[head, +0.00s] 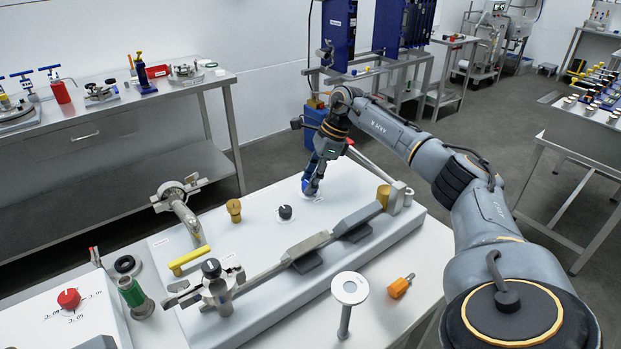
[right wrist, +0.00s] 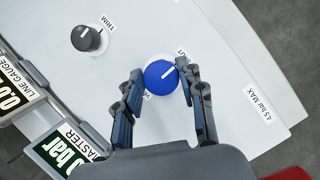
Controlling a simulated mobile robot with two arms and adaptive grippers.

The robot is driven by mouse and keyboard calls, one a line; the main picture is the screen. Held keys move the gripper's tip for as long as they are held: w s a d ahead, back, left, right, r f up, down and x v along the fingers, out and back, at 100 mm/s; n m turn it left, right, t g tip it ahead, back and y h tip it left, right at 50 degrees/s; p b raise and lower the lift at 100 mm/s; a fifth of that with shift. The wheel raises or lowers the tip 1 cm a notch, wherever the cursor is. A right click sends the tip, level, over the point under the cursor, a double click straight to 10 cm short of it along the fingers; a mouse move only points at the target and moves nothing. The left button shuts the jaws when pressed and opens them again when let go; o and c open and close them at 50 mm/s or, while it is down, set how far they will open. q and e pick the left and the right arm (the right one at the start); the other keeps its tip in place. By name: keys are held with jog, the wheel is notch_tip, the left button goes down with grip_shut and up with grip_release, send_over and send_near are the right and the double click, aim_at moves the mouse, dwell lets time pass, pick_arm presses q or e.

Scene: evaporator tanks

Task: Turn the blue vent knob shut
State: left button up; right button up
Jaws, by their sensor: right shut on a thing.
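The blue vent knob (right wrist: 159,78) is round with a white pointer line. In the right wrist view the line points to the upper right, towards a small label that the right finger partly hides. My right gripper (right wrist: 161,72) has one finger on each side of the knob and is shut on it. In the head view my right gripper (head: 311,184) reaches down to the far part of the white panel (head: 262,204), and its fingers largely hide the knob. My left gripper is not in view.
A black TRIM knob (right wrist: 89,38) stands beside the blue knob; it also shows in the head view (head: 285,212). A 4.5 bar MAX label (right wrist: 263,106) is near the panel edge.

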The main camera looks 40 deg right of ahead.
dwell(0.3)
jog(key=o, duration=1.2)
jog(key=v, duration=1.2)
jog(key=shift+w, duration=0.1)
